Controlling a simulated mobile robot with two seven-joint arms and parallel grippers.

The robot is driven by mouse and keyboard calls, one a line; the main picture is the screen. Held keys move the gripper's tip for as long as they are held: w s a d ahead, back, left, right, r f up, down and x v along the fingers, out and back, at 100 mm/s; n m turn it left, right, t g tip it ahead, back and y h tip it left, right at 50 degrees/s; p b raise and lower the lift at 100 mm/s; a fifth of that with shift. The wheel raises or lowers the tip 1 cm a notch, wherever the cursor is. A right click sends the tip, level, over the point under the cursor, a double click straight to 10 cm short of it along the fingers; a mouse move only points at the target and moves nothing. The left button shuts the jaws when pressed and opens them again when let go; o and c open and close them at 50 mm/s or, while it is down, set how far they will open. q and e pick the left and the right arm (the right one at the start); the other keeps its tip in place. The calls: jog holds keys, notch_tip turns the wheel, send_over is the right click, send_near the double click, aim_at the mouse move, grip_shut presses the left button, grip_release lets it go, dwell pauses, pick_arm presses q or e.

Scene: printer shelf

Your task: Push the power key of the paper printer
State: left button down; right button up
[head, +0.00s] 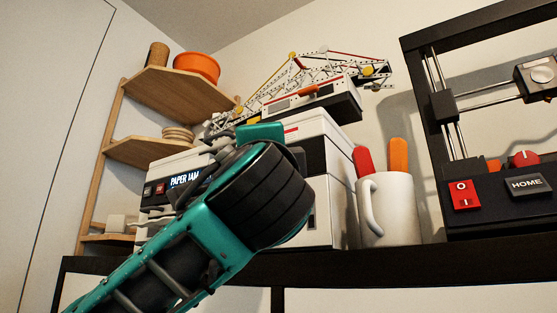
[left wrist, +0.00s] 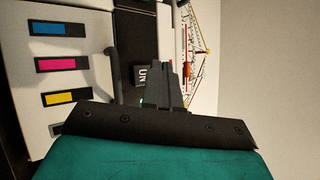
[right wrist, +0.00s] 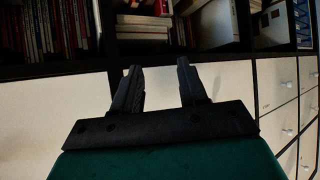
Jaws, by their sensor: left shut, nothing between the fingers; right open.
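The white paper printer (head: 326,163) stands on the dark shelf in the head view. Its front shows a lit "PAPER JAM" display (head: 185,179) with a dark key and a red key (head: 160,188) at its left. I cannot read which is the power key. My left arm covers much of the printer's front. My left gripper (left wrist: 168,68) is shut and empty, its fingertips over the printer's dark panel; contact cannot be told. A lettered key (left wrist: 141,75) shows left of the fingers, partly hidden. My right gripper (right wrist: 157,72) is open and empty, facing lower shelves and drawers.
A toy crane (head: 325,75) sits on top of the printer. A white mug (head: 388,208) with red and orange handles stands right of it. A black-framed machine (head: 495,205) with a red switch and HOME key is farther right. A wooden shelf (head: 150,151) is behind left.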

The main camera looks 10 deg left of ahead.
pick_arm(q)
jog(key=shift+w, duration=0.1)
jog(key=shift+w+d, duration=0.15)
jog(key=shift+w, duration=0.15)
jog(key=shift+w+d, duration=0.15)
jog(key=shift+w, duration=0.25)
dwell(0.6)
jog(key=shift+s+a+b, duration=0.3)
jog(key=shift+s+b, duration=0.3)
jog(key=shift+s, duration=0.25)
jog(key=shift+s+a+b, duration=0.35)
jog(key=shift+s+b, duration=0.15)
jog(key=shift+s, duration=0.45)
jog(key=shift+s+a+b, duration=0.35)
jog(key=shift+s+b, duration=0.1)
jog(key=shift+s, duration=0.45)
jog(key=shift+s+a+b, duration=0.35)
jog(key=shift+s+b, duration=0.15)
jog(key=shift+s, duration=0.45)
